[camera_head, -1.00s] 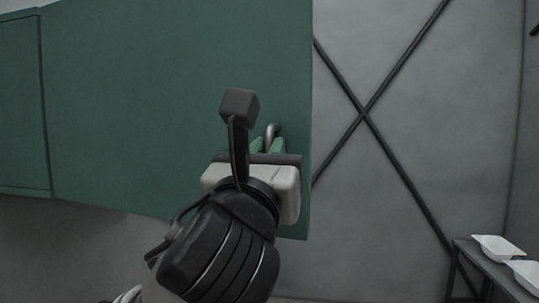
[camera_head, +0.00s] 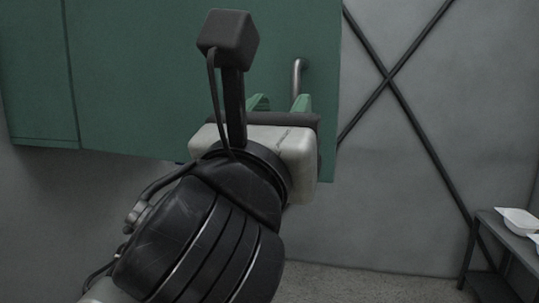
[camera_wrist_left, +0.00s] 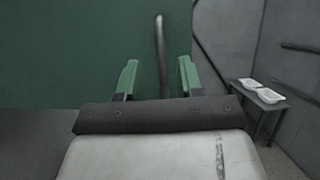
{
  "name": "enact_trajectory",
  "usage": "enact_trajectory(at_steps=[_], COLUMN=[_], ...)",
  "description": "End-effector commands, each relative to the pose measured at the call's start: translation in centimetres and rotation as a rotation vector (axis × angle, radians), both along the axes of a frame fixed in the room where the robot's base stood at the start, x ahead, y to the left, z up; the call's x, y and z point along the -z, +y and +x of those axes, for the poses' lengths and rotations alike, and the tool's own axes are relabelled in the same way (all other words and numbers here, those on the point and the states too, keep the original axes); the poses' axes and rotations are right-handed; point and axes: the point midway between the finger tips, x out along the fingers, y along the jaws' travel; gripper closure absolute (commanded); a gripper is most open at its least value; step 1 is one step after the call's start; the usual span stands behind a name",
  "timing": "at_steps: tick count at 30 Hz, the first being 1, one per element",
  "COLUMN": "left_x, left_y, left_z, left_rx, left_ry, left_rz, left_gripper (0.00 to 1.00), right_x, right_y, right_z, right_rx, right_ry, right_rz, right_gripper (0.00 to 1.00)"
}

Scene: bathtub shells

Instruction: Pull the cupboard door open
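The green cupboard door (camera_head: 150,80) fills the upper left of the head view and the left of the wrist view (camera_wrist_left: 60,50). It looks flush with the cupboard. A grey metal bar handle (camera_head: 298,76) stands upright near its right edge; it also shows in the wrist view (camera_wrist_left: 160,45). My left gripper (camera_head: 280,103) is at the handle's lower part. Its two green fingers are spread apart, and in the wrist view (camera_wrist_left: 158,76) the handle appears between them, with gaps either side. Contact is not visible. My right gripper is not in view.
A dark side table (camera_head: 505,235) with white trays (camera_head: 519,222) stands at the right. Dark crossed bars (camera_head: 390,78) run along the grey wall. Floor below the cupboard's right side (camera_head: 370,285) is clear.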

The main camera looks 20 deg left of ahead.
Motion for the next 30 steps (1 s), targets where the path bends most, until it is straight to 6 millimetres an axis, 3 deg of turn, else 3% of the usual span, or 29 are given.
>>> enact_trajectory(at_steps=[3,9,22,26,30], left_x=[1.1,1.6,2.2,5.1,10.7], left_y=[0.0,0.1,0.1,0.4,1.0], left_z=[-2.1,-3.8,-3.4,-1.1,2.2], left_rx=[0.001,0.001,0.014,0.074,0.150], left_ry=[-0.006,-0.002,0.023,0.123,0.299], left_rz=[0.000,0.000,-0.031,-0.172,-0.456], left_gripper=[0.63,0.63,0.63,0.63,0.63], right_x=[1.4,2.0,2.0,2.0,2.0], right_y=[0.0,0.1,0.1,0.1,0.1], right_z=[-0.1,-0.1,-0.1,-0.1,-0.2], right_rx=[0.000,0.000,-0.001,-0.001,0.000], right_ry=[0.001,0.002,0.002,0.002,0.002], right_rz=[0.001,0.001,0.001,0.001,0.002], right_gripper=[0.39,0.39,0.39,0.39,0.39])
